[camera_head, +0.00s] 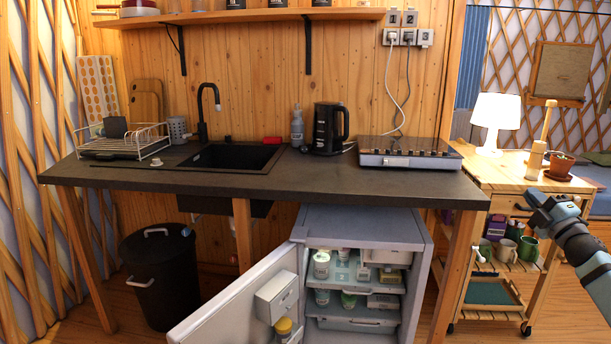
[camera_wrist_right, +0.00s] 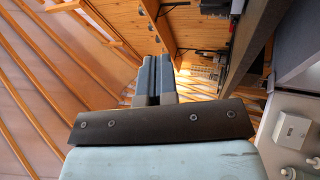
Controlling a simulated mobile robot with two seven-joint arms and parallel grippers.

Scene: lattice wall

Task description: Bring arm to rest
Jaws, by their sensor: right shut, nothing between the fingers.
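My right gripper (camera_head: 537,200) is at the right edge of the head view, in front of the wooden trolley and clear of the counter. It is shut and empty. In the right wrist view its two fingers (camera_wrist_right: 155,80) lie together, with nothing between them. My left gripper is in neither view.
A small fridge (camera_head: 418,240) stands under the dark counter (camera_head: 300,178), its door (camera_head: 240,310) open toward me. A wooden trolley (camera_head: 500,178) with a lamp (camera_head: 497,112) and mugs stands at right. A black bin (camera_head: 160,275) stands at left.

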